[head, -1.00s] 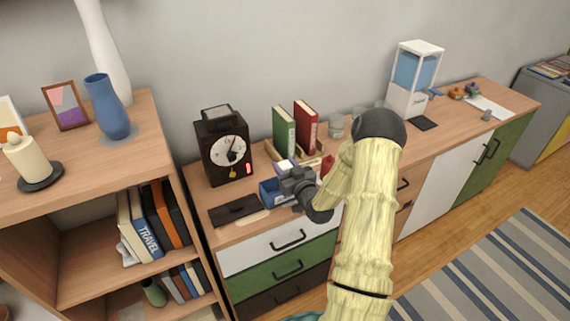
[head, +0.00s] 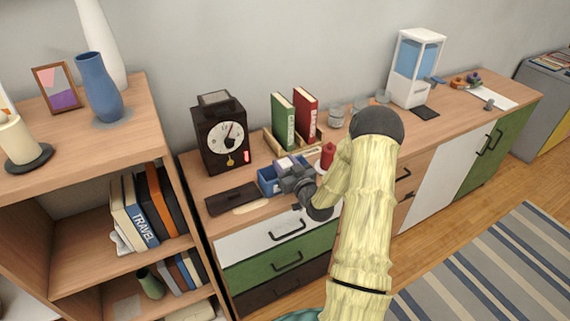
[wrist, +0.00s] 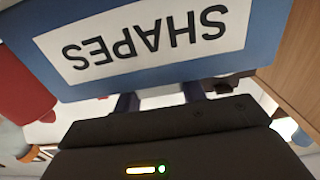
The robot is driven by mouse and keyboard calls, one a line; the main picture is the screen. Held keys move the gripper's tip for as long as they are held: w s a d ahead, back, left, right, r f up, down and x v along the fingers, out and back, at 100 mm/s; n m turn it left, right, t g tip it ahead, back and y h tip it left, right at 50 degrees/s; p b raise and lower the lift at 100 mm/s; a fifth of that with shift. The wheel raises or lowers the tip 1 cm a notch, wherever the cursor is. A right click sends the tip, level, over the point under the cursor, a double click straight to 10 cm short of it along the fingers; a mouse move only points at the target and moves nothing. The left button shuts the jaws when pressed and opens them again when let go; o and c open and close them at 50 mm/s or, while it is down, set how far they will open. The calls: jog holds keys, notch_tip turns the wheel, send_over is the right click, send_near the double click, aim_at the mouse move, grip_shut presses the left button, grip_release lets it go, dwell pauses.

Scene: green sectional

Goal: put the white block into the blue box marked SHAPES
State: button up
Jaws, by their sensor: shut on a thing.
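The blue box marked SHAPES (head: 266,182) stands on the wooden sideboard, right of a dark flat tray. Its label fills the upper wrist view, upside down, on the blue box wall (wrist: 262,42). My gripper (head: 285,166) is at the box, its fingers at the box's upper edge in the head view. It is shut on the white block (head: 283,163), a small pale shape partly hidden by the fingers. In the wrist view, a pale patch shows between the fingertips (wrist: 160,98). I cannot tell how far the block is inside the box.
A black clock (head: 222,135) stands behind left. A wooden holder with green (head: 284,122) and red books (head: 305,115) is behind the box. A red bottle (head: 328,155) stands close on the right. A dark tray (head: 231,198) lies left.

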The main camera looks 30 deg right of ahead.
jog(key=shift+w, duration=0.1)
jog(key=o, duration=1.1)
jog(key=shift+c, duration=0.2)
jog(key=shift+d, duration=0.1)
jog(key=s+b, duration=0.1)
jog(key=s, duration=1.6)
jog(key=shift+s+d, duration=0.15)
